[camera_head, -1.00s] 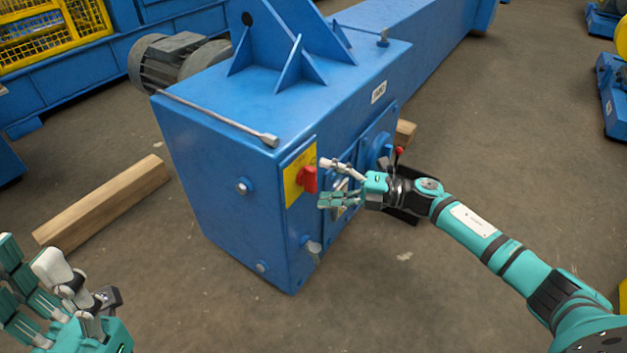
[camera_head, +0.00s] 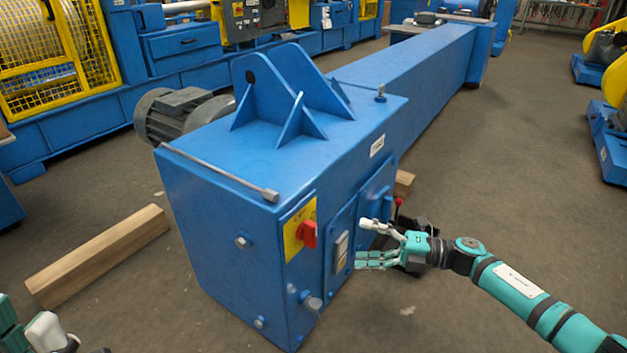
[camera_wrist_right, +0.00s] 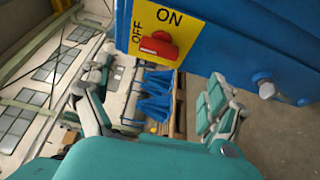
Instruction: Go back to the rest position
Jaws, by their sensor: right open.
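My right gripper (camera_head: 362,242) is open and empty. It hangs beside the blue machine's right-hand face, to the right of the red rotary switch (camera_head: 307,234) and apart from it. The switch sits on a yellow plate (camera_head: 293,246). In the right wrist view the open fingers (camera_wrist_right: 155,100) frame no held object, and the red switch (camera_wrist_right: 158,46) with its ON and OFF labels is at the top. My left gripper (camera_head: 40,330) is at the lower left corner of the head view, mostly cut off, so its state is unclear.
The blue machine (camera_head: 225,240) fills the middle, with a grey motor (camera_head: 178,115) behind. A wooden beam (camera_head: 100,255) lies on the floor at left. A yellow guard cage (camera_head: 55,55) stands at the back left. The floor to the right is largely free.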

